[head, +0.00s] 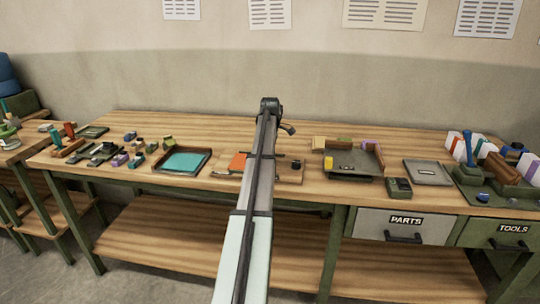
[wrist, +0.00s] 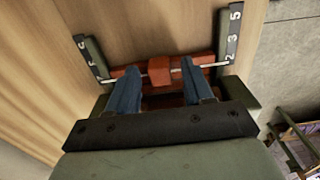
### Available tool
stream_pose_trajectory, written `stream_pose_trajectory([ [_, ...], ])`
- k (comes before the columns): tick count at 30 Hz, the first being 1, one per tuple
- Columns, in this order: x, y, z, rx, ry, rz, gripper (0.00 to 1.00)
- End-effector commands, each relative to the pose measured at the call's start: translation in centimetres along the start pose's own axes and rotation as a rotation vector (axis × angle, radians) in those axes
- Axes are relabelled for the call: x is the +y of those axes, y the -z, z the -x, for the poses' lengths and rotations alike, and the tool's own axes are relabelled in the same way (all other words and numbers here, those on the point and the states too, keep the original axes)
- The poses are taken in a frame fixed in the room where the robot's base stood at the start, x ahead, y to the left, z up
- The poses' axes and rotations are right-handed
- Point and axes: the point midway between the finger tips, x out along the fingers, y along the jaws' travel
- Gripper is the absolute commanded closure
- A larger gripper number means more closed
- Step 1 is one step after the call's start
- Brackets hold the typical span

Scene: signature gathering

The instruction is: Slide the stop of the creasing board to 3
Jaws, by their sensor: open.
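In the wrist view, the creasing board's red stop bar (wrist: 205,59) runs across the wood, with a raised red block (wrist: 159,70) at its middle. Dark scale strips stand at its left end (wrist: 92,58) and right end (wrist: 231,35). My gripper (wrist: 158,67) is open, with one blue finger on each side of the block and visible gaps between. In the head view my arm hides the gripper and much of a wooden board (head: 288,172) with an orange piece.
On the bench (head: 330,195), a tray with a teal sheet (head: 209,163) lies left of my arm. A dark tray with wooden pieces (head: 376,163), a small dark device (head: 398,187) and a grey plate (head: 428,171) lie to the right. The bench behind is mostly clear.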

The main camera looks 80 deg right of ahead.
Motion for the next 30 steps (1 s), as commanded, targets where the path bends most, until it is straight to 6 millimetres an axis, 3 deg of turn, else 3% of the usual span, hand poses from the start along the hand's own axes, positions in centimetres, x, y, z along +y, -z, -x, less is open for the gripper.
stream_pose_trajectory([
  [8,0.01,0.00,-0.07,0.000,0.000,0.000,0.49],
  [24,0.01,0.00,-0.05,0.000,0.000,0.000,1.00],
  [30,0.01,0.00,-0.05,0.000,0.000,0.000,1.00],
])
